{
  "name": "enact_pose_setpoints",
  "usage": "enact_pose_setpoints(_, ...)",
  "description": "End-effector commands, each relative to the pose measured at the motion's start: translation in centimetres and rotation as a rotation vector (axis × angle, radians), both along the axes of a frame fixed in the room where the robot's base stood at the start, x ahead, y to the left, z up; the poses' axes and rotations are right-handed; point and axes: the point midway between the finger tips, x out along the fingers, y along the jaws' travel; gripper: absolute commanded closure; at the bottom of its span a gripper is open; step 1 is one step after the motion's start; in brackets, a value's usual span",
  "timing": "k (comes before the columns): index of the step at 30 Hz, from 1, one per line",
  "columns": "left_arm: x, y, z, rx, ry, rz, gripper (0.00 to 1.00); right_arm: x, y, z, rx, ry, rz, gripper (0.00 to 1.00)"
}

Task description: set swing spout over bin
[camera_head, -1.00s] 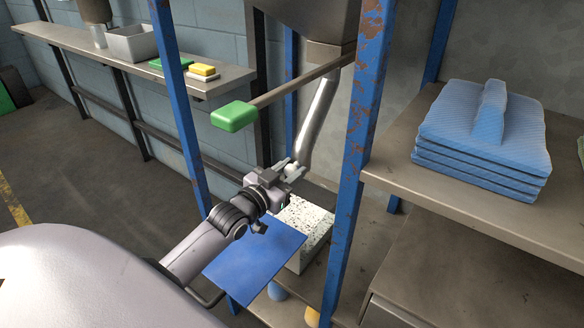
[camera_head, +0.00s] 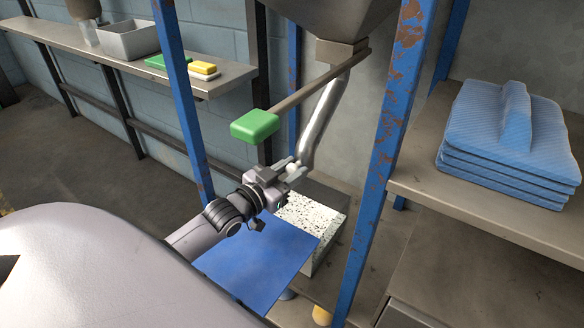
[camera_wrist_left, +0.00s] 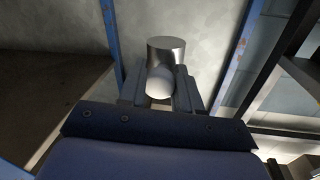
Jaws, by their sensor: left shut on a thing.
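The swing spout (camera_head: 321,122) is a grey metal tube that hangs slanted under a hopper outlet. My left gripper (camera_head: 291,171) is shut on the pale round knob at the spout's lower end. The left wrist view shows the knob (camera_wrist_left: 160,82) between the fingers, with the metal tube end (camera_wrist_left: 166,46) behind it. In the head view the spout's lower end appears just above the bin's back edge; the exact overlap cannot be told. My right gripper is not in view.
A blue panel (camera_head: 258,248) lies in front of the bin, under my left arm. A green-ended lever (camera_head: 255,125) sticks out above the gripper. Rusty blue posts (camera_head: 385,150) flank the spout. Folded blue cloths (camera_head: 510,145) lie on the right shelf.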

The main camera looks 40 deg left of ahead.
Motion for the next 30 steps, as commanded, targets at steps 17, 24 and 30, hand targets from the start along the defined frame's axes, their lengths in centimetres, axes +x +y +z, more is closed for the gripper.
enact_pose_setpoints(17, 0.1, 0.3, 0.4, -0.001, -0.008, 0.003, 0.43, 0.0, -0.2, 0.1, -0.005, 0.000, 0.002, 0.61)
enact_pose_setpoints(24, -0.2, 0.2, 0.3, -0.002, -0.005, 0.001, 0.43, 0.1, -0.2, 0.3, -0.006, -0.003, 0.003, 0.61)
enact_pose_setpoints(30, -2.3, 0.4, 0.2, 0.000, -0.003, 0.001, 0.43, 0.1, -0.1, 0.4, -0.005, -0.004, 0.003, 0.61)
